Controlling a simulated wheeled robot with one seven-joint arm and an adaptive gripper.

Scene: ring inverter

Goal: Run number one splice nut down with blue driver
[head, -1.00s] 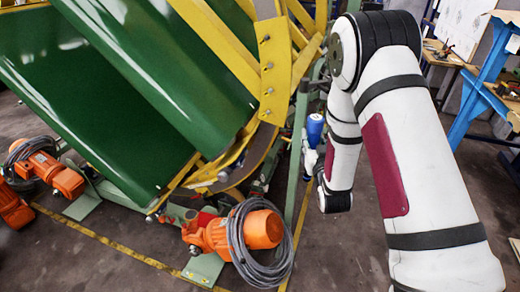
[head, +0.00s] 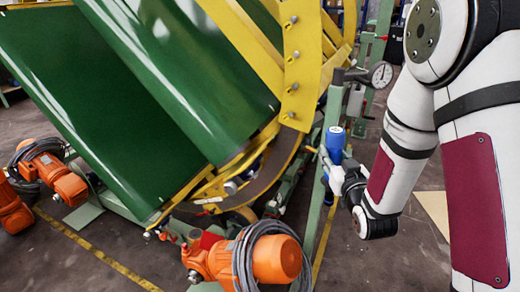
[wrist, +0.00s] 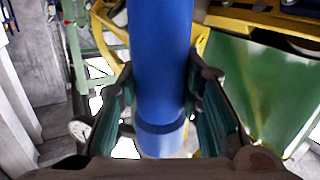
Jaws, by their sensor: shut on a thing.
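The blue driver (head: 335,139) stands roughly upright in my gripper (head: 341,183) in the head view. In the wrist view the blue driver (wrist: 161,55) runs between the two dark green finger pads of my gripper (wrist: 163,100), which are shut on its body. A paler section shows below a dark band. The yellow splice plate (head: 299,75) on the ring carries several nuts in a row, including a top one (head: 293,20) and a lower one (head: 291,116). No number can be read on them. The driver is to the right of the plate, apart from it. Its working end is not clear.
A green post with a dial gauge (head: 381,74) stands close behind the driver. Green drum panels (head: 150,75) fill the left. An orange motor (head: 275,259) with coiled cable sits low in front. Open floor (head: 365,265) lies at the lower right.

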